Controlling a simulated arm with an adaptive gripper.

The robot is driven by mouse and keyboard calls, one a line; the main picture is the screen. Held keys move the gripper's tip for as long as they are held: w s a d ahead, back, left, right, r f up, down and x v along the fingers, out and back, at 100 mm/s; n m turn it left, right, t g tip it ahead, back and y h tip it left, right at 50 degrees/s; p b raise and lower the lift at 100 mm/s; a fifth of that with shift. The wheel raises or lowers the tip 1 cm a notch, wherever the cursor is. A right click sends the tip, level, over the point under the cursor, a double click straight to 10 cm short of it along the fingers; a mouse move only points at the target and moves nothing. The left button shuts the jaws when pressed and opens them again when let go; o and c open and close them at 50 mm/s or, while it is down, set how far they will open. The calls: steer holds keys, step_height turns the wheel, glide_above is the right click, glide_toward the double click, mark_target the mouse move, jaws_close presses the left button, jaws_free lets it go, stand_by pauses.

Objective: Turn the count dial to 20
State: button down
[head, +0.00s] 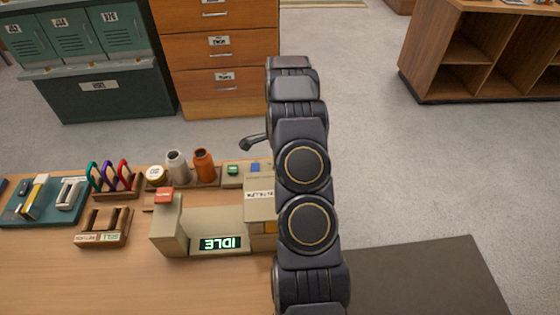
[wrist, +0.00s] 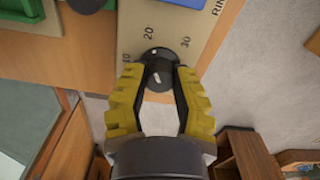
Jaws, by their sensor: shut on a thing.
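The count dial (wrist: 158,72) is a small round black knob on a beige panel (wrist: 135,30) in the wrist view. The numbers 20 and 30 are printed around it, with a partly covered number to the left that looks like 10. A small pale mark shows on the knob, but I cannot tell which number it points to. My gripper (wrist: 158,80) has its yellow-padded fingers on either side of the knob, shut on it. In the head view, my arm hides the dial and gripper. The beige machine (head: 170,232) there has a lit display (head: 220,243) reading IDLE, upside down.
On the wooden table (head: 60,270) left of the machine are a rack of coloured carabiners (head: 115,185), a grey bottle (head: 177,167), an orange bottle (head: 203,166), a slotted wooden holder (head: 103,227) and a teal tray (head: 45,205). A dark mat (head: 430,280) lies at right.

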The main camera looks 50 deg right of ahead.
steer(key=c, duration=0.8)
jaws_free()
steer(key=shift+o, duration=0.2)
step_height(320, 180, up, 12)
